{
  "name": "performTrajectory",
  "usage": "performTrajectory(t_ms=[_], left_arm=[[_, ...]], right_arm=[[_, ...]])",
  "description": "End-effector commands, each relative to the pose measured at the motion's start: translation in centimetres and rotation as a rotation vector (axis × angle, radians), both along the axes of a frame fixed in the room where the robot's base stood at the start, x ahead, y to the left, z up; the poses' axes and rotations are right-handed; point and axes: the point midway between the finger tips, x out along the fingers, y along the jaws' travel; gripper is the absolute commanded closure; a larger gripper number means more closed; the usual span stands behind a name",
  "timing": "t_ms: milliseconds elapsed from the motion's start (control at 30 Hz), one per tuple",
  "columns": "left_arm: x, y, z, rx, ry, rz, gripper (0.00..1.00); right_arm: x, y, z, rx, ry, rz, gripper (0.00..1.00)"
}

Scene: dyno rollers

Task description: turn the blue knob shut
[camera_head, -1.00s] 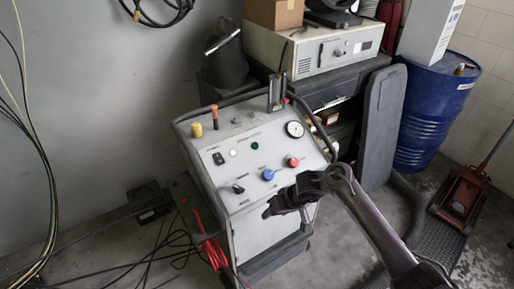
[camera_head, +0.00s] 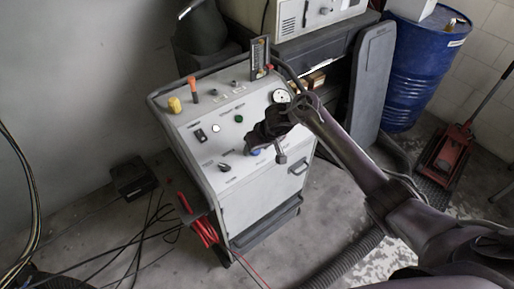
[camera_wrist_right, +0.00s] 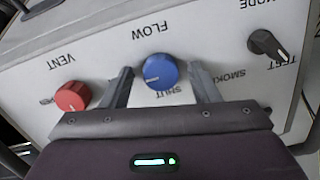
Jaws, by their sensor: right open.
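The blue knob (camera_wrist_right: 160,70) is on the panel under the label FLOW in the right wrist view, where the lettering appears upside down. A pale mark shows on its lower-left face; the word SHUT is printed just below it. My right gripper (camera_wrist_right: 162,76) is open, with one finger on each side of the knob and a visible gap to each. In the head view the right gripper (camera_head: 262,139) is over the panel's front part and partly hides the blue knob (camera_head: 254,152). My left gripper is not in view.
A red VENT knob (camera_wrist_right: 72,96) is close left of the fingers, and a black MODE knob (camera_wrist_right: 268,45) is to the right. The cart (camera_head: 250,205) also bears a yellow knob (camera_head: 174,105), an orange-topped lever (camera_head: 193,87) and a gauge (camera_head: 281,96). A blue drum (camera_head: 419,75) stands behind.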

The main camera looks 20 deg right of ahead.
Motion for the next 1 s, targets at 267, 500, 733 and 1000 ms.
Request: performTrajectory(t_ms=[267, 500, 733, 1000], left_arm=[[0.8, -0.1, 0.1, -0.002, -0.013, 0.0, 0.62], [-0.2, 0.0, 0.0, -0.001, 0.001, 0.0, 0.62], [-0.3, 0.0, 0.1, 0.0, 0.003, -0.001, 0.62], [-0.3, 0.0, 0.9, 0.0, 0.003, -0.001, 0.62]], right_arm=[[0.0, 0.0, -0.1, 0.0, 0.0, 0.001, 0.49], [0.0, 0.0, -0.1, 0.0, 0.0, 0.001, 0.8], [0.0, 0.0, -0.1, -0.004, -0.001, 0.007, 0.89], [0.0, 0.0, 0.1, -0.048, -0.016, 0.089, 0.89]])
